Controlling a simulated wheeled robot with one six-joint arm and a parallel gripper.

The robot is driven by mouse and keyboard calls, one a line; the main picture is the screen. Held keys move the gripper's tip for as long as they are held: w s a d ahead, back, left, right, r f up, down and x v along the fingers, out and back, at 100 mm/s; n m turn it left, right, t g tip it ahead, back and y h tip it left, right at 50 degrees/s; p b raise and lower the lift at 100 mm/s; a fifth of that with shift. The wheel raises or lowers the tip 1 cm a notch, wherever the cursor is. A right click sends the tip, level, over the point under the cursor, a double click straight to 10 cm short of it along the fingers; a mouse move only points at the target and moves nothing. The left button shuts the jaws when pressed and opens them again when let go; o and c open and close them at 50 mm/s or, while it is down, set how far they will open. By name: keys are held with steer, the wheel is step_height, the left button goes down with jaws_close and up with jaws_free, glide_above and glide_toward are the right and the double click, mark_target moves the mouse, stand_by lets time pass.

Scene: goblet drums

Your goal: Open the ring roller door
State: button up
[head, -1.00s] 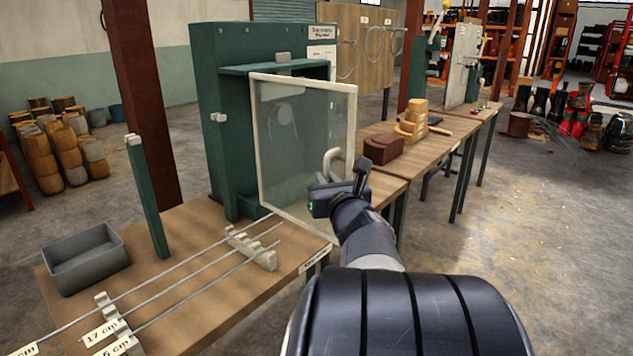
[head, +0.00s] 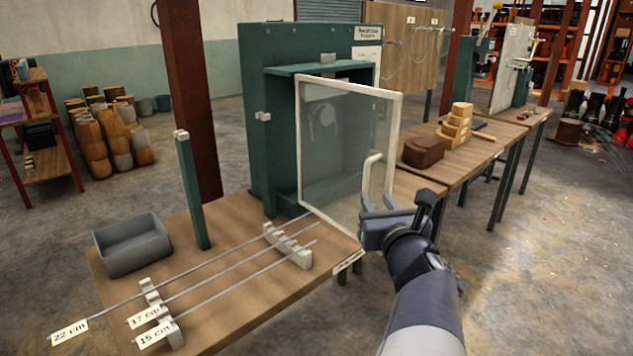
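The ring roller door (head: 345,150) is a clear pane in a pale frame. It stands swung out from the green ring roller cabinet (head: 258,120), at a wide angle to its front. A pale curved handle (head: 370,172) sits on the door near its free edge, low down. My gripper (head: 376,208) is at the lower end of the handle, close to the door's outer lower corner. Its fingers are small and partly hidden by its own body, so I cannot tell whether they are apart, shut or touching the handle. Part of the cabinet's inside shows through the pane.
The wooden bench (head: 235,215) holds a grey bin (head: 132,246), a green post (head: 192,195) and metal rods on pale racks (head: 290,246). Another bench (head: 470,150) with brown wooden blocks (head: 425,152) stands beyond the door.

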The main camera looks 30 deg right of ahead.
mark_target(368, 187)
steer(key=shift+p+v, duration=0.35)
steer(key=shift+v, duration=1.15)
steer(key=b+x, duration=0.3)
steer(key=x, duration=0.8)
steer(key=shift+s+f, duration=0.1)
steer(key=shift+f, duration=0.05)
steer(key=shift+d, duration=0.1)
